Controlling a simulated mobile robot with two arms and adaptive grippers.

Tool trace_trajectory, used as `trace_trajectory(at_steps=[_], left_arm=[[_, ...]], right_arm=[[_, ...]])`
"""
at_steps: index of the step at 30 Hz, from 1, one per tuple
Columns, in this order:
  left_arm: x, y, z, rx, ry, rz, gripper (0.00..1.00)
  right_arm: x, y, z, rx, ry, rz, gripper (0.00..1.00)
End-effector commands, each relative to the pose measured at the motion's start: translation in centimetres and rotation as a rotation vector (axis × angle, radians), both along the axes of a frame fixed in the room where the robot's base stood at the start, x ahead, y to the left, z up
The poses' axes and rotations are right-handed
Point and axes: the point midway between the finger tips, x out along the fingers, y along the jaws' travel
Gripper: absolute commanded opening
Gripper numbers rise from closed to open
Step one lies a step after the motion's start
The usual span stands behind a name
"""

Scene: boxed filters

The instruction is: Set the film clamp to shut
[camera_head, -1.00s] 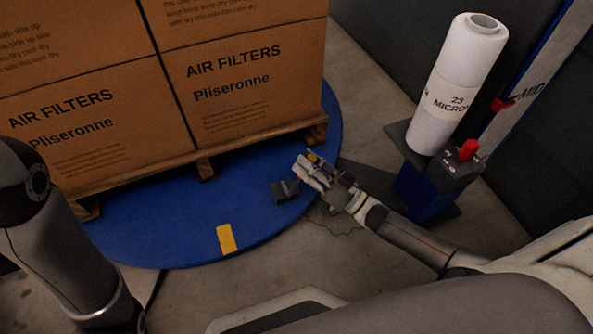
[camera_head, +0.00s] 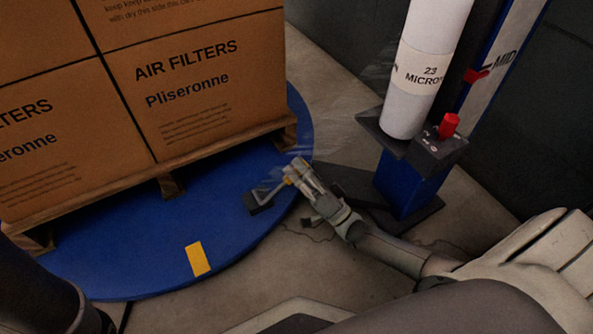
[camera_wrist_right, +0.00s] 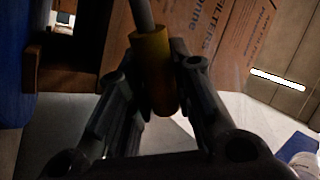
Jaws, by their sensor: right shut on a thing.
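The film clamp (camera_head: 262,200) is a small dark block near the front right edge of the blue turntable. Its lever has a yellow grip (camera_wrist_right: 152,75) on a grey rod. My right gripper (camera_head: 290,176) is beside the clamp, with its fingers shut around the yellow grip. In the right wrist view the grip lies between the two dark fingers. The lever looks raised at a slant from the block; its exact angle is hard to tell. My left gripper is out of view; only a dark part of my left arm shows at the lower left.
Boxes marked AIR FILTERS (camera_head: 190,80) stand on a wooden pallet (camera_head: 230,150) on the turntable (camera_head: 130,270). A white film roll (camera_head: 415,90) stands on a blue post at right, with a red knob (camera_head: 449,125) beside it. Faint clear film shows near the gripper.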

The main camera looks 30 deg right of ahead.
Motion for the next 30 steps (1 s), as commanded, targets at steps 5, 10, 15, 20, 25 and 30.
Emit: trace_trajectory(at_steps=[5, 10, 15, 20, 25, 30], left_arm=[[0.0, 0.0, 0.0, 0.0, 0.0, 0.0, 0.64], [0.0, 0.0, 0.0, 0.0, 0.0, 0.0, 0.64], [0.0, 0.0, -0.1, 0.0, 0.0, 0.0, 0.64], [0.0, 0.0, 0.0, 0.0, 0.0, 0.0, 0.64], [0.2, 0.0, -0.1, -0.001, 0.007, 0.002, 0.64], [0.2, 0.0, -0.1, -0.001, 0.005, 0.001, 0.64]], right_arm=[[-0.1, -0.1, -0.2, 0.01, 0.007, -0.001, 0.0], [-0.1, -0.1, -0.3, 0.01, 0.009, -0.002, 0.0], [0.0, -0.1, -0.3, 0.008, 0.009, -0.002, 0.42], [0.0, -0.1, -0.2, 0.007, 0.006, -0.001, 0.44], [-0.1, -0.1, -0.2, 0.006, 0.004, -0.001, 0.44], [-1.4, -0.7, -1.0, 0.004, 0.009, -0.001, 0.44]])
